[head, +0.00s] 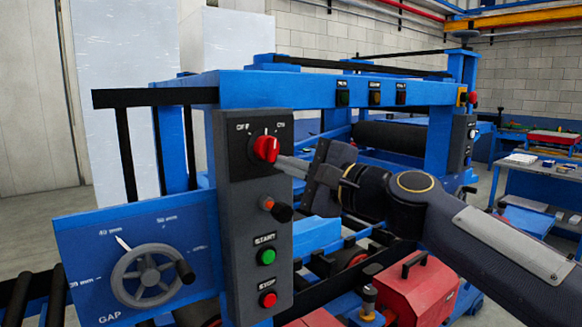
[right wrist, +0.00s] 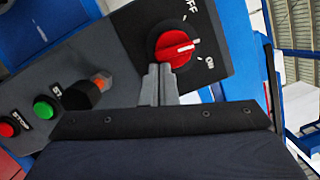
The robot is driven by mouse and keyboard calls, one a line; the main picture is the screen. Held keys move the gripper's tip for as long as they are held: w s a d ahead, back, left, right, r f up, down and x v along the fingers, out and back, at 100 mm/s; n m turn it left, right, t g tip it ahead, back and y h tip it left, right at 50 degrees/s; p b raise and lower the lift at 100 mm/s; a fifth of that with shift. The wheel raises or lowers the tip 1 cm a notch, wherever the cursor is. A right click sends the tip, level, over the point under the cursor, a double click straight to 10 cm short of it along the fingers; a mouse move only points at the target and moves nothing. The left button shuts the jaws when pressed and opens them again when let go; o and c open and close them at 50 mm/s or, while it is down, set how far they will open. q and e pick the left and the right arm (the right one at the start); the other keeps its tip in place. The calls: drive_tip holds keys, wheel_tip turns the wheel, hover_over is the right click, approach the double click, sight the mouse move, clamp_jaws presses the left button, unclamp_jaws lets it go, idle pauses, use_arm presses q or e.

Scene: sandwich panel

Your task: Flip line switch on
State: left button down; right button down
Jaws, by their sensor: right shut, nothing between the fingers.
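The red line switch knob (head: 265,148) sits at the top of a dark grey control panel (head: 248,205), under the labels OFF at left and ON at right. In the right wrist view the knob (right wrist: 173,46) has a white pointer line aimed between the OFF and ON marks. My right gripper (head: 281,163) is shut and empty, its fingertips at the knob's lower right. In the right wrist view the fingertips (right wrist: 160,72) end at the knob's edge; I cannot tell whether they touch it. My left gripper is not in view.
Below the switch are an orange-tipped black lever (head: 276,209), a green START button (head: 266,256) and a red STOP button (head: 267,299). A GAP handwheel (head: 147,275) is at left. A red toolbox (head: 415,290) stands below my right arm. The blue frame (head: 300,90) runs overhead.

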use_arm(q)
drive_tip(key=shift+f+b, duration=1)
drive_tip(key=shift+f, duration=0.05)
use_arm(e)
drive_tip(key=shift+s+a+f+m+t, duration=0.1)
drive_tip(key=shift+a+m+t, duration=0.1)
drive_tip(key=shift+m, duration=0.55)
drive_tip(key=shift+s+a+f+m+t, duration=0.1)
drive_tip(key=shift+s+m+t, duration=0.1)
drive_tip(key=shift+m, duration=0.5)
drive_tip(key=shift+s+a+f+m+t, duration=0.1)
drive_tip(key=shift+m+t, duration=0.1)
drive_tip(key=shift+m, duration=0.55)
drive_tip(key=shift+w, duration=0.1)
